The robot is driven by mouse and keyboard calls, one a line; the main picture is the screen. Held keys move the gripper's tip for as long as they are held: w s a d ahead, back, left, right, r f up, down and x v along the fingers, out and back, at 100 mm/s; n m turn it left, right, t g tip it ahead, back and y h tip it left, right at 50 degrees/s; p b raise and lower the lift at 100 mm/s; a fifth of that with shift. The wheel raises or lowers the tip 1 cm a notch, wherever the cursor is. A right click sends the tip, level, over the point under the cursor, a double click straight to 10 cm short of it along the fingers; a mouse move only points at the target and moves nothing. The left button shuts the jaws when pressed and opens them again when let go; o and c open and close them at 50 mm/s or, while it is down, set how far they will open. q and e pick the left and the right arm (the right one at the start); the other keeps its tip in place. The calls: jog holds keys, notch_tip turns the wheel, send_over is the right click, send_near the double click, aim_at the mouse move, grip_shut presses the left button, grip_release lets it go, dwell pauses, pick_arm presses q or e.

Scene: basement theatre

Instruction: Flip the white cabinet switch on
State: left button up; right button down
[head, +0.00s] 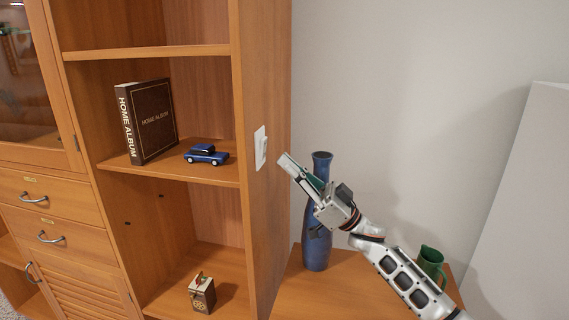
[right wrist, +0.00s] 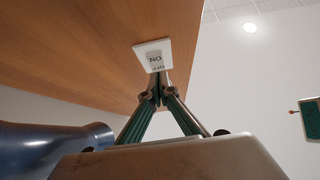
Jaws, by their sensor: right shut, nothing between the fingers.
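The white switch (head: 260,148) is mounted on the right side panel of the wooden cabinet (head: 262,60). In the right wrist view the switch (right wrist: 153,56) shows a white plate with a rocker marked ON and OFF. My right gripper (head: 283,158) is shut and empty, with its fingertips just to the right of the switch in the head view. In the right wrist view the shut fingertips (right wrist: 158,92) lie just below the switch plate and overlap its lower edge. I cannot tell whether they touch it. My left gripper is not in view.
A tall blue vase (head: 318,250) stands close beside my right gripper on a low wooden surface (head: 335,295). A green mug (head: 431,260) is farther right. The shelves hold an album (head: 148,120), a blue toy car (head: 206,154) and a small box (head: 201,294).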

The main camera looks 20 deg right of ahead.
pick_arm(q)
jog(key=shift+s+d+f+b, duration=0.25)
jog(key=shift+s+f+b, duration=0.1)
jog(key=shift+b, duration=0.4)
pick_arm(e)
jog(key=f+v, duration=0.1)
jog(key=v, duration=0.9)
jog(key=shift+a+f, duration=0.2)
jog(key=shift+f, duration=0.05)
